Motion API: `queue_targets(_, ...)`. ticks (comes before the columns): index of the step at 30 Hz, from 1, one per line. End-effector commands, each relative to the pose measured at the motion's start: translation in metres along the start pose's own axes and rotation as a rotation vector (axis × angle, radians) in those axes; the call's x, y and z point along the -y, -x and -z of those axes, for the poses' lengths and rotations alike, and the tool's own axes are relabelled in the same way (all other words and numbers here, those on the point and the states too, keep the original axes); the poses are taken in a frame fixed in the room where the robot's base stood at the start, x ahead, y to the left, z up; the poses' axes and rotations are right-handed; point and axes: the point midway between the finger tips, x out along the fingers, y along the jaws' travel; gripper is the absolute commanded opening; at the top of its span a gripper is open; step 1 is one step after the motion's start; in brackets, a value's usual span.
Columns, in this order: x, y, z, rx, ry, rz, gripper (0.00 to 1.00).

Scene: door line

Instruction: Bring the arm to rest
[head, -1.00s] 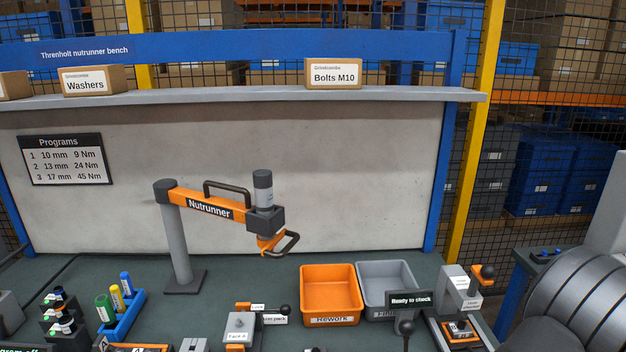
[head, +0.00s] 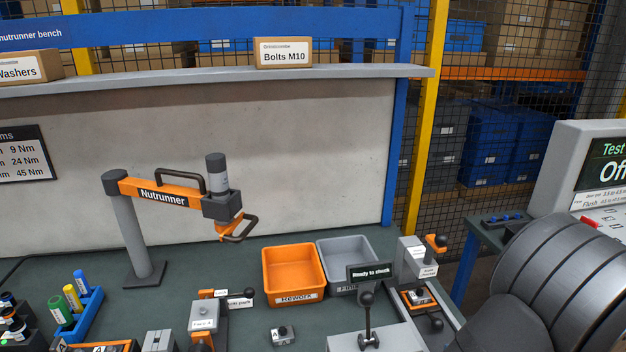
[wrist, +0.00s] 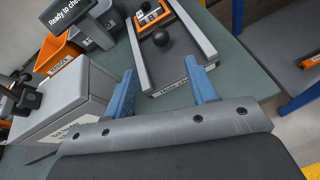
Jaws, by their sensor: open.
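My gripper (wrist: 163,97) shows in the wrist view with its two blue fingers spread apart and nothing between them. It hangs above the bench near a grey tray-like fixture (wrist: 205,48) that carries a black ball knob (wrist: 160,39). A grey box (wrist: 75,97) stands to the left of the fingers. In the head view the large grey rounded links of my arm (head: 575,275) fill the lower right, and the gripper itself does not show there.
The nutrunner (head: 165,195) stands on the bench. The orange rework bin (head: 292,272), a grey bin (head: 345,255) and the "Ready to check" sign (head: 369,272) are to its right. Marker-like cylinders sit in a blue rack (head: 85,315). A screen (head: 605,165) stands at the far right.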

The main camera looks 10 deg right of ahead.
Motion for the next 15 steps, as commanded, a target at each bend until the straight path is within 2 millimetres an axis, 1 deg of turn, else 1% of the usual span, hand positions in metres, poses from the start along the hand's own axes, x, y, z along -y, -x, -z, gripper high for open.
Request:
queue_targets(1,-0.001,-0.010,0.000,-0.001,0.001,-0.005,0.52)
queue_targets(15,-0.001,-0.100,0.001,-0.002,0.001,-0.004,0.52)
